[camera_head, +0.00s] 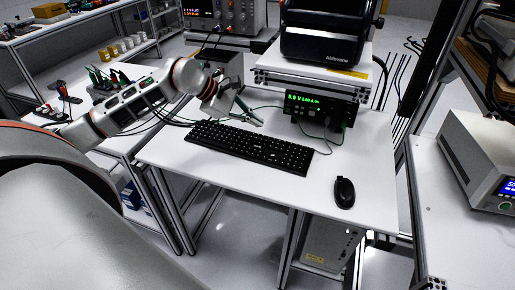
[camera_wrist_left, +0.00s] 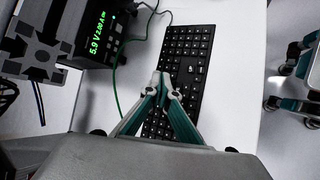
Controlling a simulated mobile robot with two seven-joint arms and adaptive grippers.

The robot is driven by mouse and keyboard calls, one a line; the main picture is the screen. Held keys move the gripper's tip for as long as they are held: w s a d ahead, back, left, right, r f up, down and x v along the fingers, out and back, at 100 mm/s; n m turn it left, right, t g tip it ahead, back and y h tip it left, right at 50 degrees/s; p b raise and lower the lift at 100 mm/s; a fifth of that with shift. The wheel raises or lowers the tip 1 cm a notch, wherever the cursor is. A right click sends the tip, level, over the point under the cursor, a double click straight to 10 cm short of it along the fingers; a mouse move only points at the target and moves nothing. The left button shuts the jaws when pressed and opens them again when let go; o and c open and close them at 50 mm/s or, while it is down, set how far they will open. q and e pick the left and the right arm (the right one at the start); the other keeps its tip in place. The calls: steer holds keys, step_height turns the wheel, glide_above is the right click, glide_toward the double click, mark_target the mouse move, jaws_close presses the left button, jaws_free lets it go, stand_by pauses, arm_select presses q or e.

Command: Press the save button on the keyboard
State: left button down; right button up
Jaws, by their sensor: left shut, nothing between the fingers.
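The black keyboard (camera_head: 250,147) lies on the white table in the head view. It also shows in the left wrist view (camera_wrist_left: 187,52), running from top to bottom. My left gripper (camera_head: 258,122) is above the far edge of the keyboard, near its middle. In the left wrist view its fingertips (camera_wrist_left: 162,80) are together over the keys, with nothing between them. I cannot tell whether they touch a key. The save button cannot be made out among the small keys. My right gripper is not in view.
A black mouse (camera_head: 344,192) lies right of the keyboard. A power supply with a green display (camera_head: 318,112) stands behind it, with a green cable (camera_wrist_left: 118,80) running near my left gripper. The table's front strip (camera_head: 250,180) is clear.

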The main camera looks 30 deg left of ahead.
arm_select(q)
steer(key=b, duration=0.3)
glide_above(255, 147)
step_height(255, 147, down, 6)
steer(key=shift+f, duration=0.1)
steer(key=shift+f+b, duration=0.3)
steer(key=shift+f, duration=0.15)
steer(key=shift+r, duration=0.1)
stand_by(0.8)
steer(key=shift+f+b, duration=0.45)
steer(key=shift+f, duration=0.05)
steer(key=shift+f+b, duration=0.35)
steer(key=shift+f, duration=0.05)
stand_by(0.7)
steer(key=shift+r, duration=0.1)
steer(key=shift+r+p, duration=0.35)
steer(key=shift+r, duration=0.4)
